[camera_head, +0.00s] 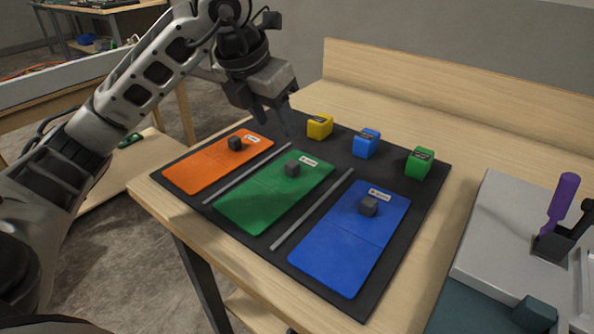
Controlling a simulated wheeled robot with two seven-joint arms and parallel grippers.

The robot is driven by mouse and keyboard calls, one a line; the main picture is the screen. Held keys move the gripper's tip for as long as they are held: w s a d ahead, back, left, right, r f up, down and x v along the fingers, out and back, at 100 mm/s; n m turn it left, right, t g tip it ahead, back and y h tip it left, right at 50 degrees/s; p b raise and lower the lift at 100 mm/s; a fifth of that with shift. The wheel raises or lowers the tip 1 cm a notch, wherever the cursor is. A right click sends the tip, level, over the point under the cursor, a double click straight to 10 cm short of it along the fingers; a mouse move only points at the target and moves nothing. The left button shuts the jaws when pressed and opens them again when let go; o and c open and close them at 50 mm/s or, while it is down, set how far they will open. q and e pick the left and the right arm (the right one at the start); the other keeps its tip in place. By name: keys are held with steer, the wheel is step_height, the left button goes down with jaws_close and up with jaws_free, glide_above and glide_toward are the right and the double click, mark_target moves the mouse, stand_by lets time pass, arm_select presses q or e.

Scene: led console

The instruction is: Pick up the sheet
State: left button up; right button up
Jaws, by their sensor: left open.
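Three flat sheets lie side by side on a black mat (279,230): an orange sheet (200,172), a green sheet (265,200) and a blue sheet (335,245). Each has a small dark grey block on it and a white label at its far end. I cannot tell which one is the task's sheet. My left gripper (288,128) is open and empty, with its fingers pointing down above the mat, just beyond the far end of the green sheet. My right gripper does not show.
A yellow cube (320,126), a blue cube (366,143) and a green cube (419,163) stand along the mat's far edge. Two grey strips separate the sheets. A grey console (490,230) with a purple-handled tool (563,200) is at the right. The wooden table (400,90) is clear behind the cubes.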

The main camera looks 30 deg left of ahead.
mark_target(295, 161)
arm_select(q)
steer(key=x, duration=1.1)
steer(key=shift+w+d+p, duration=0.2)
steer(key=shift+w+p, duration=0.1)
jaws_close()
